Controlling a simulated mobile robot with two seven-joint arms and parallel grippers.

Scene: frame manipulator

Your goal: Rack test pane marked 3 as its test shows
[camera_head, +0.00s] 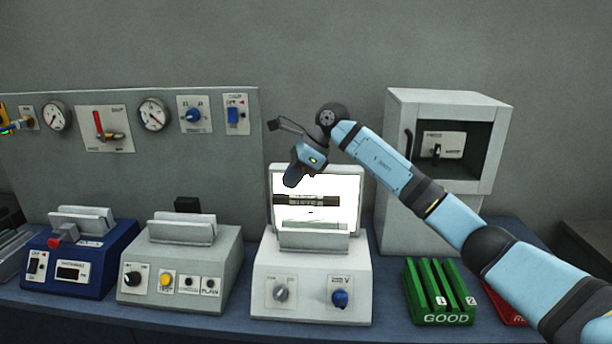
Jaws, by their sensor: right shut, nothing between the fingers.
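My right gripper (292,178) is shut and empty, its dark fingertips pointing down in front of the upper left of a lit white screen (345,190). The screen stands on a white tester (312,262) with a grey knob and a blue knob. A dark horizontal band (320,201) crosses the screen; I cannot tell whether it belongs to a pane, and I can read no 3. A green slotted rack (440,319) marked GOOD stands to the right. A red rack (505,309) beside it is mostly hidden behind my right arm. My left gripper is not seen.
A grey tester (182,262) and a blue tester (83,258), each with a slotted holder on top, stand to the left. A gauge panel (80,168) stands behind them. A white cabinet (445,100) stands at the back right, partly behind my arm.

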